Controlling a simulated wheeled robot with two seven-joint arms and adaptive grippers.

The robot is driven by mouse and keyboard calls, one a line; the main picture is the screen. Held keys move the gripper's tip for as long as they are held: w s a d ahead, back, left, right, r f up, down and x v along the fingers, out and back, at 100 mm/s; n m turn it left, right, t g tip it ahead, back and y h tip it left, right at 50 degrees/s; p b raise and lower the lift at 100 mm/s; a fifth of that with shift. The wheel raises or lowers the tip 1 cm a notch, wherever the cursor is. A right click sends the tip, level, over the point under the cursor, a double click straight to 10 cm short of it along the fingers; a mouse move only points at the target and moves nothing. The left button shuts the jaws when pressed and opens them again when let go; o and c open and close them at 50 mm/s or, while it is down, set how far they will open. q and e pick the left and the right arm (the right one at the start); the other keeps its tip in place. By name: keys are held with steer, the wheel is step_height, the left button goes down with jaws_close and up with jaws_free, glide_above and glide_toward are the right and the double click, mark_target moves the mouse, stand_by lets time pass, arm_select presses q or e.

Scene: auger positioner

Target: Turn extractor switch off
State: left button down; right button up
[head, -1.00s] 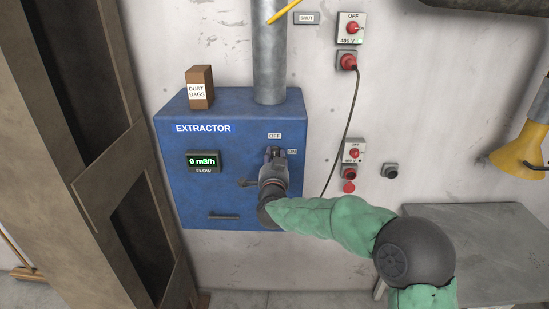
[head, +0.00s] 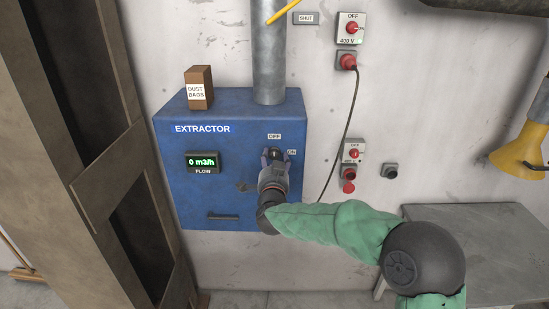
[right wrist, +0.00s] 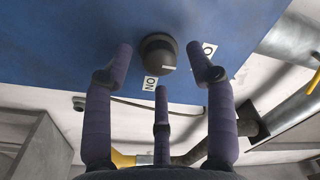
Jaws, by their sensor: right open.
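The blue extractor box (head: 215,195) is on the wall in the head view, with an OFF label (head: 274,136) above and an ON label (head: 292,152) right of its switch. The switch is a dark round knob (right wrist: 158,50) with a short white mark, in the right wrist view. The ON label (right wrist: 150,84) and the OFF label (right wrist: 209,49) lie beside it there. My right gripper (head: 276,157) is open in front of the knob, its fingers (right wrist: 160,62) spread around it without visible contact. The flow display (head: 203,162) reads 0 m3/h. My left gripper is not in view.
A dust bags carton (head: 199,88) stands on the box, beside a grey pipe (head: 269,60). Red switches and plugs (head: 351,28) with a hanging cable are to the right. A grey table (head: 475,240) is at lower right and a brown frame (head: 75,150) at left.

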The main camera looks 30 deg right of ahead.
steer(key=v, duration=1)
steer(key=shift+s, duration=0.1)
